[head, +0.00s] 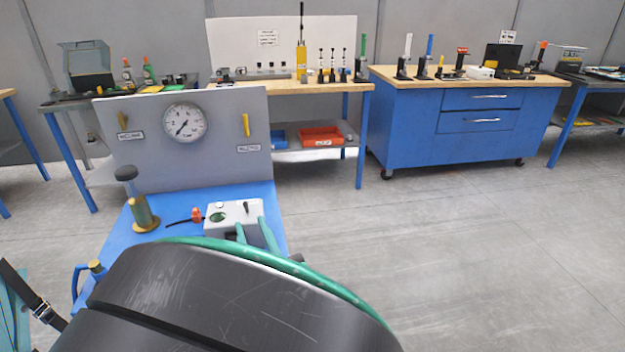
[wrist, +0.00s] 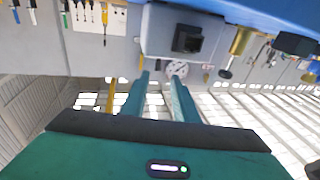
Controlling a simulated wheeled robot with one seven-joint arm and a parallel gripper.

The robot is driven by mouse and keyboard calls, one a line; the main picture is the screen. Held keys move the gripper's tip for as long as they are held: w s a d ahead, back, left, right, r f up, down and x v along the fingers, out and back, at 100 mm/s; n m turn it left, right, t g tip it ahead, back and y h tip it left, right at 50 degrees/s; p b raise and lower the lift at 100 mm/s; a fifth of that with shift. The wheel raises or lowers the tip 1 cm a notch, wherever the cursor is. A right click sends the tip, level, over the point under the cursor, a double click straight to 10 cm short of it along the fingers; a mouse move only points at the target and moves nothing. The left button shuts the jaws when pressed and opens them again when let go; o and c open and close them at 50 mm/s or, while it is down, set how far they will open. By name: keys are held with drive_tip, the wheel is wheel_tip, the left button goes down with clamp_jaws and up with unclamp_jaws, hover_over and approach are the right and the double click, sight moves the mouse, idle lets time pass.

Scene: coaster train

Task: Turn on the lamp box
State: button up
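The lamp box (head: 234,212) is a small light grey box on the blue bench top. In the head view it shows a dark green round lens at its left and a small black lever on top. A light grey box with a black square part, seemingly the lamp box (wrist: 157,40), shows upside down in the wrist view. My gripper (head: 251,225) is at the near side of the box, its two teal fingers apart with nothing seen between them. The fingers also show apart in the wrist view (wrist: 158,78). Whether they touch the box cannot be told.
Behind rises a grey panel with a gauge (head: 185,122). The floor (head: 450,240) to the right is clear.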

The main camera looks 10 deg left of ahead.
drive_tip(key=shift+s+d, duration=0.5)
drive_tip(key=shift+d, duration=0.1)
drive_tip(key=shift+w, duration=0.15)
